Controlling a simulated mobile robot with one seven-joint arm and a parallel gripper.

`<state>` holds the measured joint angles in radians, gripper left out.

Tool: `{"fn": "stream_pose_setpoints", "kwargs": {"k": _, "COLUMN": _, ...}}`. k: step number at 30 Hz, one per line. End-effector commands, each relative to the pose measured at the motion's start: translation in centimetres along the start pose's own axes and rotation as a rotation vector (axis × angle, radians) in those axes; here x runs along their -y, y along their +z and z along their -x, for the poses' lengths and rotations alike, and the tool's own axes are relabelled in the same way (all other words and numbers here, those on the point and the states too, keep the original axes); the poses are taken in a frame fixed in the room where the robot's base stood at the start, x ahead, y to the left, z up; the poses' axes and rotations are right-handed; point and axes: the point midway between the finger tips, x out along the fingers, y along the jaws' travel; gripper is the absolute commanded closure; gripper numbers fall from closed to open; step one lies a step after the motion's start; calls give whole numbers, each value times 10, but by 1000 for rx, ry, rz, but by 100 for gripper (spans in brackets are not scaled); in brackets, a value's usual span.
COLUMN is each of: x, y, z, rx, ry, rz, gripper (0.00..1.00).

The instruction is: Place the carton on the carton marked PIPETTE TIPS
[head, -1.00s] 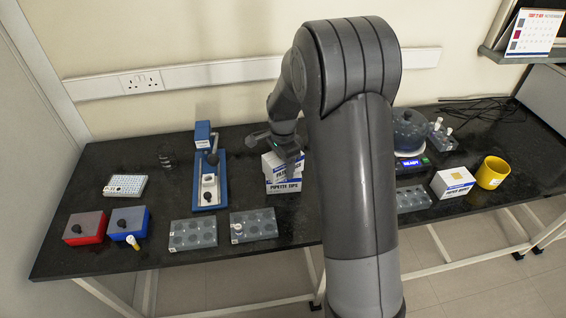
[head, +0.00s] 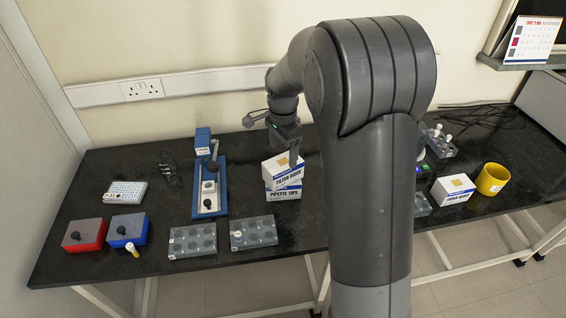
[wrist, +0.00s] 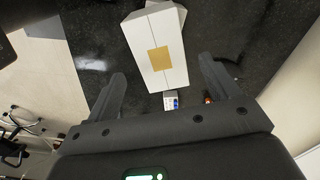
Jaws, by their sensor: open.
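The white and blue carton marked FILTER DISCS (head: 288,178) rests on the carton marked PIPETTE TIPS (head: 284,195) in the head view. The upper carton looks slightly turned relative to the lower one. My gripper (head: 284,150) is open and empty, just above and behind the stack. In the wrist view a carton's white top with a tan square (wrist: 152,50) lies beyond my open fingers (wrist: 160,80), apart from them. A sliver of the lower carton seems to show at its far corner.
Two grey racks (head: 193,240) (head: 253,233) stand in front. A blue stand (head: 209,190) is left of the stack. Red (head: 84,234) and blue (head: 128,229) boxes stand at far left. Another carton (head: 452,190) and a yellow pot (head: 492,179) are at right. My arm hides the middle right.

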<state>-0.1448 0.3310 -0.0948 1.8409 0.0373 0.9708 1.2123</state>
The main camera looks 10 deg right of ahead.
Motion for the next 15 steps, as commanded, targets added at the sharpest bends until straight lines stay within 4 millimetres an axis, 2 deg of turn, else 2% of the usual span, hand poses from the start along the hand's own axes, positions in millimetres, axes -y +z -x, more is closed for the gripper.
{"fn": "stream_pose_setpoints", "kwargs": {"k": 3, "x": 0, "y": 0, "z": 20, "rx": -1, "ry": -2, "rz": 0, "gripper": 19}}
{"fn": "stream_pose_setpoints", "kwargs": {"k": 10, "x": -4, "y": 0, "z": 41, "rx": -1, "ry": -8, "rz": 15, "gripper": 19}}
{"fn": "stream_pose_setpoints", "kwargs": {"k": 15, "x": -32, "y": 6, "z": 70, "rx": -15, "ry": -61, "rz": 132, "gripper": 19}}
